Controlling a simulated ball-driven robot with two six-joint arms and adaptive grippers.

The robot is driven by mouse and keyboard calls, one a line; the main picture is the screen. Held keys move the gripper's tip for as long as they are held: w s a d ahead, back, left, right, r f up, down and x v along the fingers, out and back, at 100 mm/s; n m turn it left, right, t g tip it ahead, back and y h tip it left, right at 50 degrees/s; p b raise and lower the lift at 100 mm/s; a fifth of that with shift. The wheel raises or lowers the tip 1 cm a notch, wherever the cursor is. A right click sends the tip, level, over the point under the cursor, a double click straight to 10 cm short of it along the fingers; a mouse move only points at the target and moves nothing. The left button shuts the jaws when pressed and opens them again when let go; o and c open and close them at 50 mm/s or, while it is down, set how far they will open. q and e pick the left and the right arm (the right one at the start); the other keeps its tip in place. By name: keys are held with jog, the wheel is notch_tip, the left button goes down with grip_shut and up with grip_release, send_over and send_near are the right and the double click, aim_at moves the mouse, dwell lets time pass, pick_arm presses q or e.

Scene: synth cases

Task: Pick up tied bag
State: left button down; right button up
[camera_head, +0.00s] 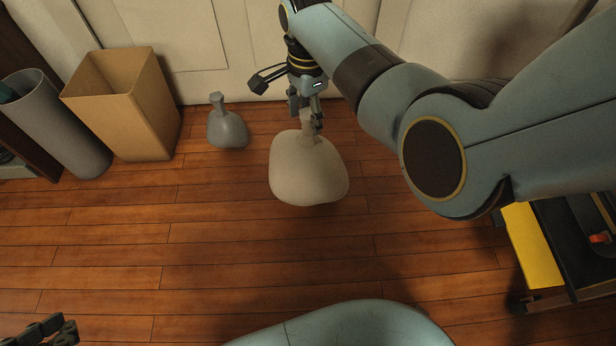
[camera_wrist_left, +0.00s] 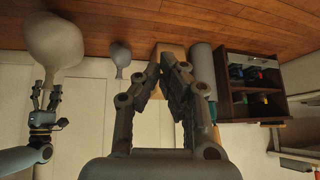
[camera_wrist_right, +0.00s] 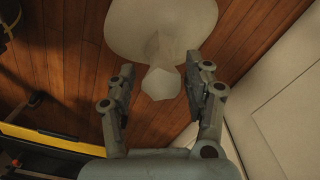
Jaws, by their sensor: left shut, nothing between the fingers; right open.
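A large pale tied bag (camera_head: 308,172) stands upright on the wooden floor, its neck upward. My right gripper (camera_head: 306,118) is above it, at the height of the bag's neck. In the right wrist view the right gripper (camera_wrist_right: 158,90) is open, with the bag's neck (camera_wrist_right: 160,82) between or just beyond its fingers; contact cannot be told. A smaller grey tied bag (camera_head: 227,130) stands to the left, apart from it. My left gripper (camera_head: 50,332) is at the bottom left corner of the head view. In the left wrist view its fingertips (camera_wrist_left: 170,62) are together, with nothing between them.
A cardboard box (camera_head: 130,105) and a grey cylindrical bin (camera_head: 62,125) stand at the left by the white wall. A yellow and black item (camera_head: 532,245) lies at the right on a low frame. The floor in the middle is clear.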

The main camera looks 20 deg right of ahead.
aim_at(308, 128)
jog(key=shift+d+f+b, duration=0.1)
jog(key=shift+f+b, duration=0.45)
jog(key=shift+f, duration=0.4)
jog(key=shift+f+b, duration=0.55)
jog(key=shift+f, duration=0.05)
jog(key=shift+f+b, duration=0.4)
jog(key=shift+f, duration=0.35)
pick_arm(q)
jog(key=f+t, duration=0.1)
jog(key=s+f+t, duration=0.1)
jog(key=t, duration=0.1)
jog(key=f+t, duration=0.1)
jog(key=shift+s+d+f, duration=0.1)
jog(key=shift+s+d, duration=0.2)
jog(key=shift+s, duration=0.05)
pick_arm(e)
jog(key=shift+w, duration=0.1)
grip_shut()
